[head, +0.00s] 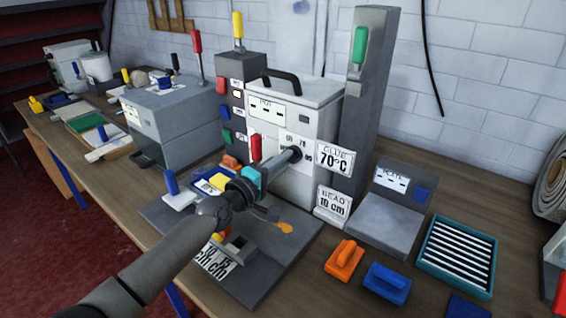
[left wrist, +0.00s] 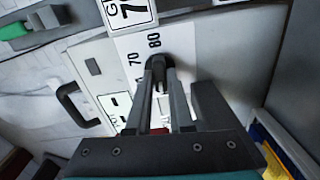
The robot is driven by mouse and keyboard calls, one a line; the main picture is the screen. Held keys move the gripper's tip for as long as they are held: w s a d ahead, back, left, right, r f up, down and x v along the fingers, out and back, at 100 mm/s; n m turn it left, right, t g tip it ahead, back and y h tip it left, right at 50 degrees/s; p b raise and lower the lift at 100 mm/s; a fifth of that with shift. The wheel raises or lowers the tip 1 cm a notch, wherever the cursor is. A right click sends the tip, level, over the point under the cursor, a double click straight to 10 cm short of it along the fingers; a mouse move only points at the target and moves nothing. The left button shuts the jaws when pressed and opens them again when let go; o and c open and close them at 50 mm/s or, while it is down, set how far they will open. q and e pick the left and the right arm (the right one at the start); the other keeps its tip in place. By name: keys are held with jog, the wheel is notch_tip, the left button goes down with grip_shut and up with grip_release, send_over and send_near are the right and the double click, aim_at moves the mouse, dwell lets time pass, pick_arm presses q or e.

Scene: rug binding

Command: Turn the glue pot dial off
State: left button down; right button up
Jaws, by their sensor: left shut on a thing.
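The glue pot (head: 317,103) is a grey-white box with a black top handle, standing mid-bench. Its dark dial (head: 297,153) sits on a white scale plate on the front face. My left gripper (head: 284,158) reaches in from the lower left and is shut on the dial. In the left wrist view the dial (left wrist: 158,60) shows between the tips of the left gripper (left wrist: 164,78). My right gripper is not in view.
A "GLUE 70°C" sign (head: 335,159) stands right of the dial, before a tall grey post (head: 366,110) with a green handle. A red-handled lever (head: 255,148) is close left of my gripper. Orange (head: 344,260) and blue (head: 387,283) handled blocks lie at front right.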

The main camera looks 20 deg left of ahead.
pick_arm(q)
jog(key=shift+n, duration=0.7)
jog(key=c, duration=0.8)
grip_release()
jog(key=v, duration=1.5)
jog(key=shift+s, duration=0.1)
